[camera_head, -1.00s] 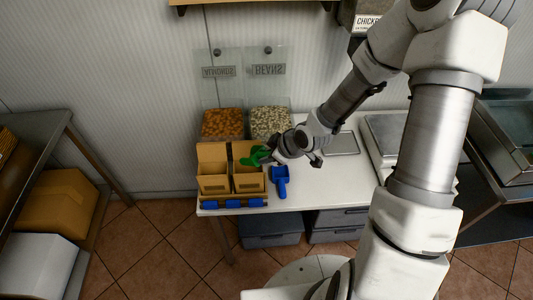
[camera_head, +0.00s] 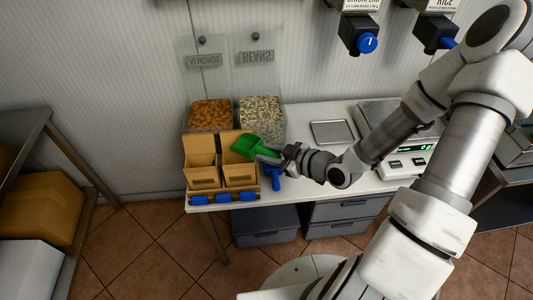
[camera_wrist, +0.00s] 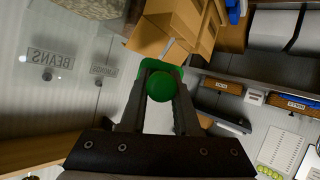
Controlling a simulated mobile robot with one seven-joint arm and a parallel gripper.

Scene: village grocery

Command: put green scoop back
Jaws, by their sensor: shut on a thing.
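My gripper (camera_head: 277,158) is shut on the green scoop (camera_head: 246,146) and holds it above the right one of two open cardboard boxes (camera_head: 239,180). In the wrist view the round green end of the scoop (camera_wrist: 161,86) sits between the fingers, with a box (camera_wrist: 172,32) just beyond. A blue scoop (camera_head: 276,180) lies on the white counter beside the boxes, partly hidden under my gripper. Clear bins of almonds (camera_head: 210,113) and beans (camera_head: 262,117) stand behind the boxes.
A scale (camera_head: 403,165) and a small metal plate (camera_head: 331,131) are on the counter to the right. Blue-knobbed dispensers (camera_head: 366,42) hang on the wall above. Grey drawers (camera_head: 264,225) are below. A shelf with a cardboard box (camera_head: 42,205) stands at left.

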